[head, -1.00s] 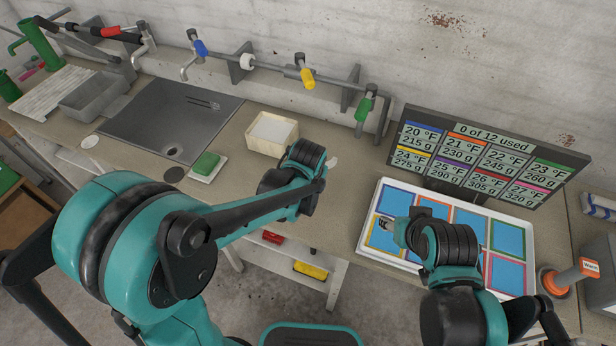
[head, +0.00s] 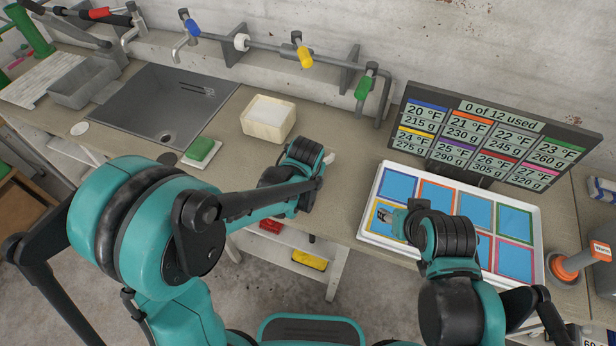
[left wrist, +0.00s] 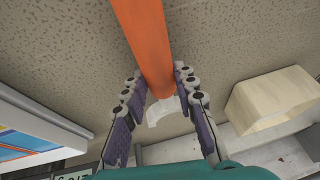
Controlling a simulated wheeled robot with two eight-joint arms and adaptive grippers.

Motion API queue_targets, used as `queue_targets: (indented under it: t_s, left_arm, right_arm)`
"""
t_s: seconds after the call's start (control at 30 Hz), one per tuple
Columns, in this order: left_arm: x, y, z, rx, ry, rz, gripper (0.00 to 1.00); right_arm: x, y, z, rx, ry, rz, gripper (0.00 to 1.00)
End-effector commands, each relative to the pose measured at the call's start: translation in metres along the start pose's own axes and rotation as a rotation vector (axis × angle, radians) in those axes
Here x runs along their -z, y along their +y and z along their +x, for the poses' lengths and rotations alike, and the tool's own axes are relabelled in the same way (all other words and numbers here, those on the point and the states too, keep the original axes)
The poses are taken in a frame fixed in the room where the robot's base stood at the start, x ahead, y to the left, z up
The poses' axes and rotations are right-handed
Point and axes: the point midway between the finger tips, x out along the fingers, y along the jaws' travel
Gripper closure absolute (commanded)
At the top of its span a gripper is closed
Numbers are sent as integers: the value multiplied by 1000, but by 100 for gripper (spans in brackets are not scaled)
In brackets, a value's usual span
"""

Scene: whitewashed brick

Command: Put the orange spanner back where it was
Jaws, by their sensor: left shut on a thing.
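The orange spanner (left wrist: 146,35) shows in the left wrist view as a long, flat orange bar between the fingers of my left gripper (left wrist: 158,82), which is shut on it. A pale end piece shows beyond the fingers. In the head view my left arm hides most of this gripper and the spanner; only a pale tip (head: 329,158) shows, over the worktop between the cream box and the tray. My right gripper (head: 383,214) is over the left part of the tray; whether it is open or shut is unclear.
A white tray (head: 366,237) with colour-framed blue panels lies before a display board (head: 494,135). A cream box (head: 268,119), green sponge (head: 201,149) and sink (head: 168,105) are left. An orange-handled tool (head: 580,262) stands at the right. Bare worktop (head: 345,190) lies between box and tray.

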Motion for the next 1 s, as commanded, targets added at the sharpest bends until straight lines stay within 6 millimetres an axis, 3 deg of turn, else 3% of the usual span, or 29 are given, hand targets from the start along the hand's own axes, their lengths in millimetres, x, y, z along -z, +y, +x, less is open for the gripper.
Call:
queue_targets:
  t_s: [0.8,0.83,0.9,1.0]
  left_arm:
    - [-6,2,14,0,0,0,100]
    - [-6,2,13,0,0,0,67]
    - [-6,2,13,0,-1,0,49]
    - [-6,2,13,0,-1,0,48]
  right_arm:
    - [-8,0,11,0,0,0,52]
    - [-8,0,11,0,0,0,52]
    - [-7,0,10,0,0,0,52]
    - [-7,0,10,0,0,0,52]
